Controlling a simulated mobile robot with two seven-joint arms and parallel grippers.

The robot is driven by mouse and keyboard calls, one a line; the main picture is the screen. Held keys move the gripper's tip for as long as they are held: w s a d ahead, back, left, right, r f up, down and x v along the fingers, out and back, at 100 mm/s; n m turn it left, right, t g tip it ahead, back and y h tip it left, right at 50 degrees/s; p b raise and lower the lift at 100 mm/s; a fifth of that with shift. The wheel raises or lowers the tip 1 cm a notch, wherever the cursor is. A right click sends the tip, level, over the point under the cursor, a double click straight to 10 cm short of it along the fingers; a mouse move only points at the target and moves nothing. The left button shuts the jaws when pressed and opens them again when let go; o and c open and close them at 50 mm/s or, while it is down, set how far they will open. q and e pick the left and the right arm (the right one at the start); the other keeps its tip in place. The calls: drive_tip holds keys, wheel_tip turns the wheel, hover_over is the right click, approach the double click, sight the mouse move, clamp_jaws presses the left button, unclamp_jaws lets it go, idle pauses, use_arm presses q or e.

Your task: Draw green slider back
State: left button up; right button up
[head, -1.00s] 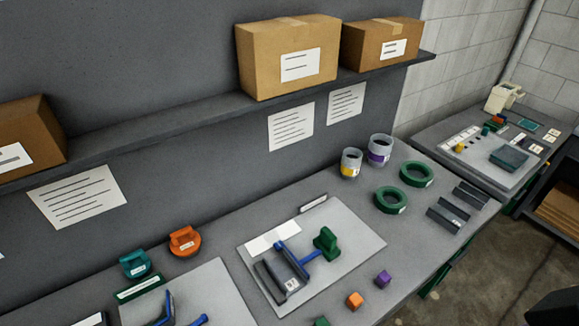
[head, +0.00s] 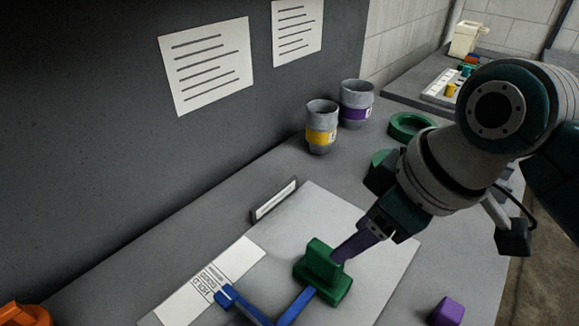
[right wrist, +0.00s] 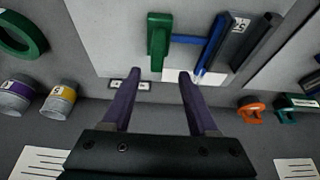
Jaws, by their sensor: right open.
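The green slider (head: 323,272), a block with an upright grip, sits on a pale board (head: 385,260). A blue bar (head: 297,303) runs from it toward the lower left. In the right wrist view the green slider (right wrist: 158,38) lies ahead of the fingertips, roughly in line with the gap between them, with the blue bar (right wrist: 187,39) to its right. My right gripper (right wrist: 158,77) is open and empty. In the head view the right gripper (head: 345,252) overlaps the slider's right edge; I cannot tell whether it touches. My left gripper is not in view.
Yellow-banded (head: 321,128) and purple-banded (head: 356,104) cups stand at the back, near a green ring (head: 410,125). A small label stand (head: 273,200) is behind the board. A purple cube (head: 446,312) lies front right. Orange (right wrist: 251,110) and teal pieces stand aside.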

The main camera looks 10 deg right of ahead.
sight(329, 253)
drive_tip(key=b+x, duration=0.2)
drive_tip(key=x, duration=0.7)
drive_tip(key=shift+w+f+b, duration=0.25)
drive_tip(key=shift+f+b, duration=0.05)
drive_tip(key=shift+b, duration=0.1)
drive_tip(key=shift+w+a+f, duration=0.15)
drive_tip(key=shift+w+f, duration=0.1)
drive_tip(key=shift+f, duration=0.25)
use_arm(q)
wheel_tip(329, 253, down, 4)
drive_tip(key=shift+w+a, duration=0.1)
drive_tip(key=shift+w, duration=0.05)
use_arm(e)
drive_tip(key=shift+c, duration=0.3)
clamp_jaws()
